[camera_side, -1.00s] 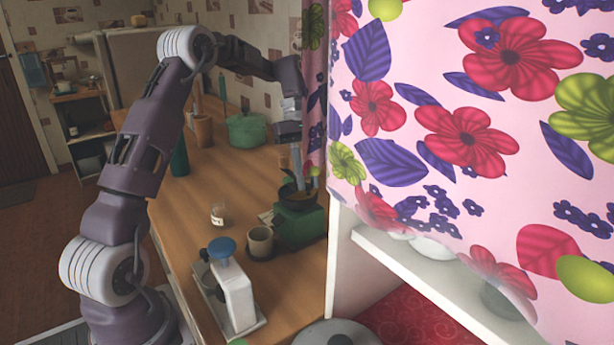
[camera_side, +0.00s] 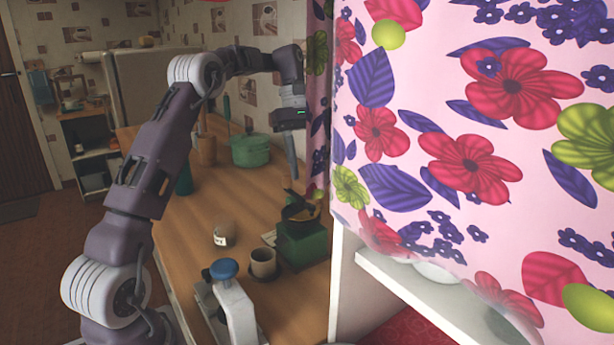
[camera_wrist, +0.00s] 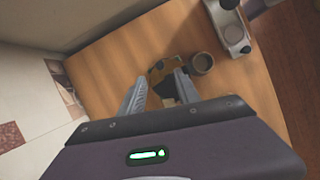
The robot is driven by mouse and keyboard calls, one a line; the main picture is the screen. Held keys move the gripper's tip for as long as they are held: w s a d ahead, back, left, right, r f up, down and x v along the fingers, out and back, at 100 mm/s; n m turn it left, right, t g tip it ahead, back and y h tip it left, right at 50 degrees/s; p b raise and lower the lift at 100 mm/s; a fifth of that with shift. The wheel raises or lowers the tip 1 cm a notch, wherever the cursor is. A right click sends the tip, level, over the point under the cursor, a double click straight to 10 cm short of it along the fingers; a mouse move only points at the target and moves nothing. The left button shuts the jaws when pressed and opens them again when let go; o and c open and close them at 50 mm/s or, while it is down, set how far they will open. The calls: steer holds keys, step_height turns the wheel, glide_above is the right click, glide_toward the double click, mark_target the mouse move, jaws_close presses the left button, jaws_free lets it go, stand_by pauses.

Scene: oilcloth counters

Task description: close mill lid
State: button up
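The mill (camera_side: 302,245) is a green box with a dark, bowl-like top, standing on the wooden counter beside the flowered curtain. Yellowish metal and a dark piece show at its top; I cannot tell clearly how the lid sits. In the wrist view the mill (camera_wrist: 163,89) is partly hidden between and behind my fingers. My gripper (camera_side: 292,178) points down above the mill, with a small gap seeming to lie between fingertips and mill top. In the wrist view its two fingers (camera_wrist: 163,76) are apart, with nothing visibly held.
A green pot (camera_side: 250,151) stands behind. The curtain (camera_side: 460,130) hangs close on the right.

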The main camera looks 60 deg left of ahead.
mark_target(312, 207)
steer(key=d+m+y, duration=0.1)
steer(key=m, duration=0.3)
steer(key=d+m+g+y, duration=0.1)
steer(key=m, duration=0.3)
steer(key=d+f+m+y, duration=0.1)
steer(key=d+m, duration=0.1)
steer(key=m, duration=0.2)
steer(key=shift+s+g, duration=0.15)
steer(key=shift+g, duration=0.25)
steer(key=f+m+y, duration=0.1)
steer(key=f+m, duration=0.1)
steer(key=m, duration=0.3)
steer(key=f+m+y, duration=0.1)
steer(key=m+y, duration=0.1)
steer(key=m, duration=0.3)
steer(key=f+m+y, duration=0.2)
steer(key=m, duration=0.2)
steer(key=shift+d+f+m, duration=0.2)
steer(key=shift+f+m, duration=0.1)
steer(key=shift+m, duration=0.1)
jaws_close()
